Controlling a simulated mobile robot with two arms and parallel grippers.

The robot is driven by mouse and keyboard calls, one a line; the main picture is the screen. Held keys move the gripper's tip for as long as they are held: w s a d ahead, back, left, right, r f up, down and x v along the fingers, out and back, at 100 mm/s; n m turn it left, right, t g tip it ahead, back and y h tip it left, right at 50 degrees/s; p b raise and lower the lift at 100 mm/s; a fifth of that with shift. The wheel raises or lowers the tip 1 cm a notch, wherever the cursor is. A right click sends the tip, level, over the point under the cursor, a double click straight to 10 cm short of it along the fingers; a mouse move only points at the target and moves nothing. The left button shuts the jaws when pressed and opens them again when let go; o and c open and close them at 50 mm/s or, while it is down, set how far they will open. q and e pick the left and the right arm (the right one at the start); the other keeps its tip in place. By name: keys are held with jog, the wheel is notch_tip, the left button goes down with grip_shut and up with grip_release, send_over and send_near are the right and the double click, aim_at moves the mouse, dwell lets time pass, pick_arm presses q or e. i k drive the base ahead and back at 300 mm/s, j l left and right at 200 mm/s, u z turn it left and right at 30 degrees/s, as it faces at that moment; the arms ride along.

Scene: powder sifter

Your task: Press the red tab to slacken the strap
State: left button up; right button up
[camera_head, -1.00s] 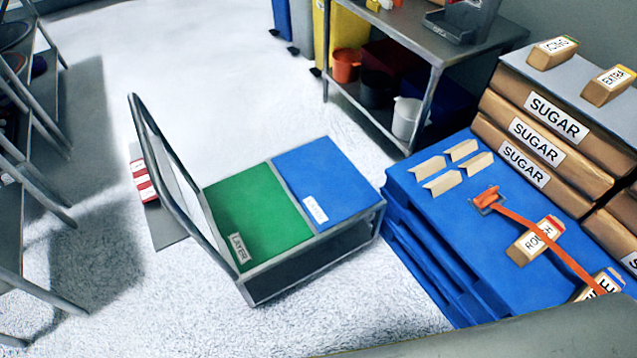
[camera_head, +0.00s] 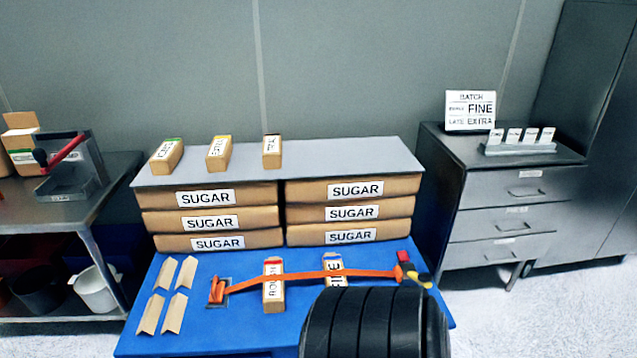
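An orange strap (camera_head: 330,275) runs across the front of the blue pallet (camera_head: 205,340), over two small cartons, one marked ROUGH (camera_head: 273,291) and one apparently marked FINE (camera_head: 335,268). Its left end meets an orange fitting (camera_head: 217,290) on a grey plate. At its right end is an orange piece with a small red tab (camera_head: 403,256) above it, and small yellow and black parts (camera_head: 419,279) beside it. A large black ribbed shape, probably part of my own arm, covers the pallet's front right. I cannot make out either gripper.
Sugar sacks (camera_head: 215,221) are stacked behind the strap under a grey board (camera_head: 330,160) holding three small cartons. Several tan corner pieces (camera_head: 158,295) lie at the pallet's left. A grey drawer cabinet (camera_head: 505,205) stands right, a metal table (camera_head: 60,215) left. Open floor shows at right.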

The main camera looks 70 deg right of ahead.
aim_at(403, 257)
jog(key=z, duration=3.1)
